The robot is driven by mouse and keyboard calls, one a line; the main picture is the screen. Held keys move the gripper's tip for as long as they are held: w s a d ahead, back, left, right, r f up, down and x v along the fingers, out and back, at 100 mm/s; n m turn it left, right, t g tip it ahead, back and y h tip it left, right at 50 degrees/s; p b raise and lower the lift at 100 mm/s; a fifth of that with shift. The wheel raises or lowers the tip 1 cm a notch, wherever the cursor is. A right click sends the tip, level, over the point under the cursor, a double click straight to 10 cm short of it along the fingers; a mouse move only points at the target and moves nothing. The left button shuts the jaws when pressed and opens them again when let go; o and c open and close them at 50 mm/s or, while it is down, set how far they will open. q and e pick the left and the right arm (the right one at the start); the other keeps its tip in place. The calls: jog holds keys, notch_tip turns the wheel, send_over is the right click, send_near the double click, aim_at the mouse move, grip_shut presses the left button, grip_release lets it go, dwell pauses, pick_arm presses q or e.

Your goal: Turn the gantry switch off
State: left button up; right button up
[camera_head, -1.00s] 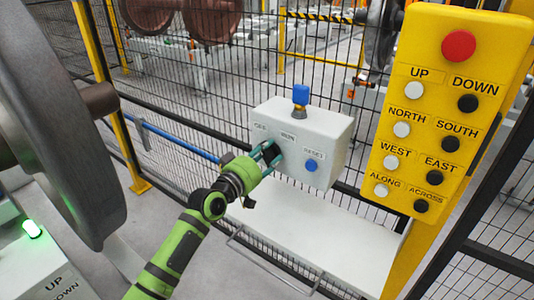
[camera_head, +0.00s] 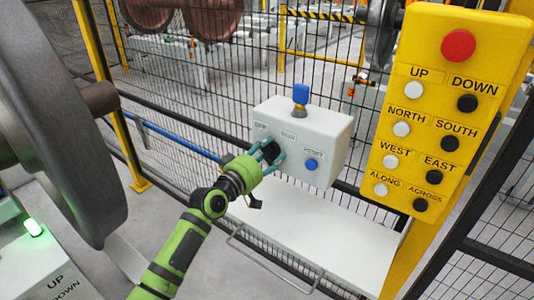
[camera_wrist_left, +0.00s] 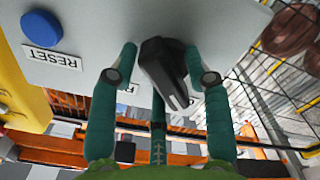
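The gantry switch is a black rotary knob (camera_wrist_left: 165,72) on the front of a pale grey box (camera_head: 325,131), under small OFF and RUN labels. A blue RESET button (camera_head: 311,165) is to its right; it also shows in the left wrist view (camera_wrist_left: 41,28). My left gripper (camera_head: 267,151) is at the knob. In the left wrist view its two teal fingers (camera_wrist_left: 160,68) stand apart on either side of the knob. The right finger is close to the knob, and a gap shows at the left one. I cannot tell whether either touches. My right gripper is out of view.
A blue-capped post (camera_head: 301,95) stands on the box, and a white shelf (camera_head: 310,232) is below it. A yellow pendant panel (camera_head: 450,105) with a red button is at the right. Black mesh fence stands behind. A large grey wheel (camera_head: 75,120) is at the left.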

pick_arm(q)
jog(key=shift+a, duration=0.1)
jog(key=shift+s+a, duration=0.15)
jog(key=v, duration=1.1)
jog(key=shift+s, duration=0.3)
